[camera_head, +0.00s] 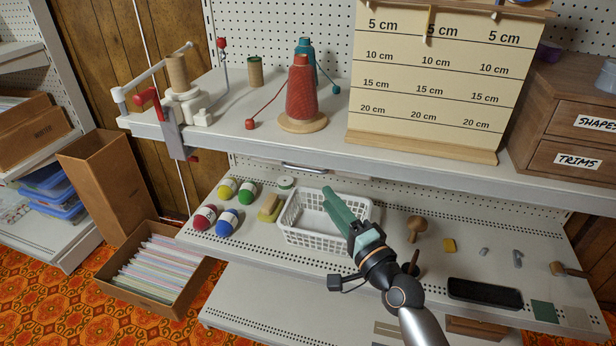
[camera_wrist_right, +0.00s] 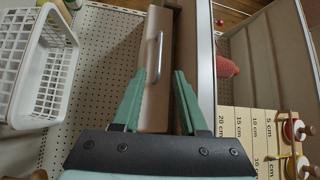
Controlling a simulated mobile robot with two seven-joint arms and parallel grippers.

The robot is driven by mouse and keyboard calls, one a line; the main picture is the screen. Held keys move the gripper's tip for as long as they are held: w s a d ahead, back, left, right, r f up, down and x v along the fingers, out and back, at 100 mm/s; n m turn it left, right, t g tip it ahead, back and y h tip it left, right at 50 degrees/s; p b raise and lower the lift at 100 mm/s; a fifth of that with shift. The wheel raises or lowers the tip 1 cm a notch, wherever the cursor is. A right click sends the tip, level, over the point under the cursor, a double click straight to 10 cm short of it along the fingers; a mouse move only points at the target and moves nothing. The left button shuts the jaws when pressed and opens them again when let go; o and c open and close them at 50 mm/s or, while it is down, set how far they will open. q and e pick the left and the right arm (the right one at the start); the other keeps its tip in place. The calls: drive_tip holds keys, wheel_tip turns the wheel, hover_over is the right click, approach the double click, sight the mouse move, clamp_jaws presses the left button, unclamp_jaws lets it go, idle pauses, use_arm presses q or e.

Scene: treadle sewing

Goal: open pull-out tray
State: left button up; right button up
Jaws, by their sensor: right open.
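The pull-out tray (camera_wrist_right: 158,100) shows in the right wrist view as a pale brown front panel with a silver bar handle (camera_wrist_right: 153,58). In the head view the same handle (camera_head: 303,169) sits just under the front edge of the upper shelf, and most of the tray is hidden below that shelf. The tray looks shut. My right gripper (camera_head: 336,205) is over the white basket in the head view, below and to the right of the handle. In the wrist view its green fingers (camera_wrist_right: 159,78) are apart and empty, short of the handle. My left gripper is not in view.
The upper shelf (camera_head: 330,156) overhangs the handle. A white basket (camera_head: 290,235) stands on the lower shelf close by my right gripper, with balls of yarn (camera_head: 228,222) to its left. Above stand a red thread cone (camera_head: 302,92) and a ruled board (camera_head: 430,85).

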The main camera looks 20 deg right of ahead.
sight(306, 171)
drive_tip(key=x, duration=1)
drive_tip(key=shift+b, duration=0.35)
clamp_jaws()
idle(0.9)
